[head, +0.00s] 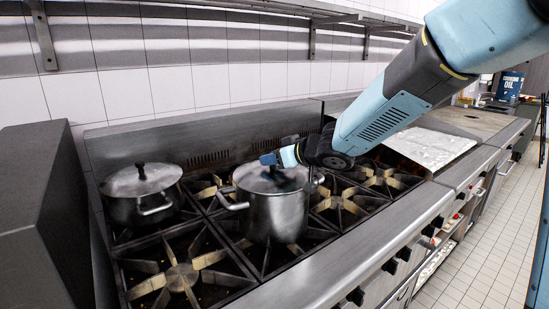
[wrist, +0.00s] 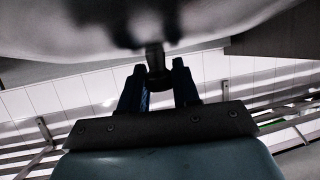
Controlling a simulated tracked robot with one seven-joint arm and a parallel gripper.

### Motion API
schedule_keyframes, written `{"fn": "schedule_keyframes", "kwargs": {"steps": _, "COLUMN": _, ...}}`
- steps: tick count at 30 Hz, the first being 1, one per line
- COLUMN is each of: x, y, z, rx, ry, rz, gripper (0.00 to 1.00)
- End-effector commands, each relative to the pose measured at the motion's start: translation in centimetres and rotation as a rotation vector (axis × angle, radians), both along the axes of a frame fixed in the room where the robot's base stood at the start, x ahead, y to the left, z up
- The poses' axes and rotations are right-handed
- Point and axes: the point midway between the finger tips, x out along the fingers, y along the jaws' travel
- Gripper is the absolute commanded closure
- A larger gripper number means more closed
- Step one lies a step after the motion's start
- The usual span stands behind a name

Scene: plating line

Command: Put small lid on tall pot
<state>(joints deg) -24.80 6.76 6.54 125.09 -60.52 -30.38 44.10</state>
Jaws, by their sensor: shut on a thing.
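The tall pot (head: 275,218) is a steel pot with side handles, standing on the stove grates near the middle of the head view. A small round steel lid (head: 258,184) is over its mouth, at about rim height. I cannot tell whether it fully touches the rim all round. My gripper (head: 272,159) is above the pot, coming in from the right. In the wrist view my gripper (wrist: 160,78) has its two dark fingers on either side of the lid's dark knob (wrist: 156,57), shut on it. The lid's pale surface (wrist: 60,30) fills the top of that view.
A wider lidded pot (head: 140,208) stands on the left burners, with a dark knob on its lid. Burner grates (head: 180,275) in front are bare. A pale griddle plate (head: 430,147) lies to the right. A shelf (head: 290,8) runs along the wall above.

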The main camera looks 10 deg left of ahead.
Motion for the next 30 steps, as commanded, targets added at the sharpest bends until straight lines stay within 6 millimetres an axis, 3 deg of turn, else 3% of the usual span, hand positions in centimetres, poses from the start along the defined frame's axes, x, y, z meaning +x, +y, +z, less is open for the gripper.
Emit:
{"fn": "schedule_keyframes", "kwargs": {"steps": 12, "x": 0.0, "y": 0.03, "z": -0.01, "rx": 0.001, "ry": 0.0, "rz": 0.0, "gripper": 1.0}}
{"fn": "schedule_keyframes", "kwargs": {"steps": 13, "x": 0.0, "y": 0.04, "z": 0.0, "rx": 0.001, "ry": 0.0, "rz": 0.0, "gripper": 0.67}}
{"fn": "schedule_keyframes", "kwargs": {"steps": 21, "x": -0.01, "y": 0.04, "z": -0.02, "rx": 0.001, "ry": 0.0, "rz": 0.0, "gripper": 0.41}}
{"fn": "schedule_keyframes", "kwargs": {"steps": 27, "x": -0.02, "y": 0.03, "z": -0.08, "rx": -0.001, "ry": 0.0, "rz": 0.0, "gripper": 0.38}}
{"fn": "schedule_keyframes", "kwargs": {"steps": 30, "x": -0.02, "y": 0.03, "z": -0.08, "rx": -0.001, "ry": 0.0, "rz": 0.0, "gripper": 0.29}}
